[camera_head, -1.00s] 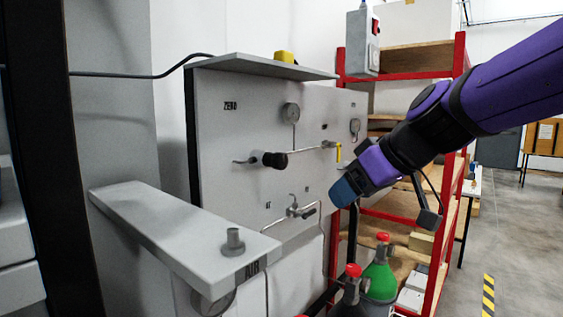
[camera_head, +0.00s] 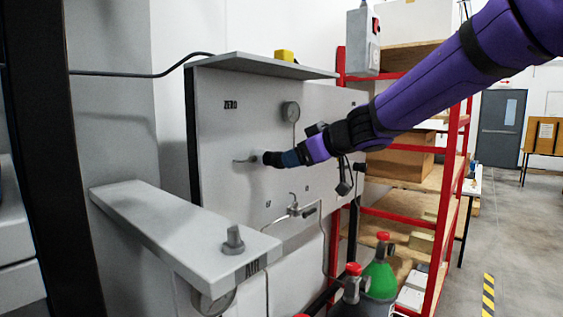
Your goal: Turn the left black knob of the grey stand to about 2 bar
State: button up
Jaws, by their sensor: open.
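The grey stand (camera_head: 225,140) is an upright panel with a top shelf. Its left black knob (camera_head: 270,159) sticks out from the panel on a short pipe. My gripper (camera_head: 284,159) is in front of this knob, its blue end right at the knob's right side. I cannot tell whether the fingers touch it or lie around it, as they are small and partly hidden. A round gauge (camera_head: 291,111) sits above the knob; its reading is too small to make out. My purple arm hides the right part of the pipe and the right side of the panel.
A grey ledge (camera_head: 165,220) with a grey knob (camera_head: 233,240) stands at the front left. Below are gas bottles with red caps, one with a green shoulder (camera_head: 379,280). A red-framed shelf (camera_head: 452,190) stands to the right. Free floor lies at the far right.

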aim_at(280, 160)
jog(key=shift+x, duration=3.35)
jog(key=c, duration=0.9)
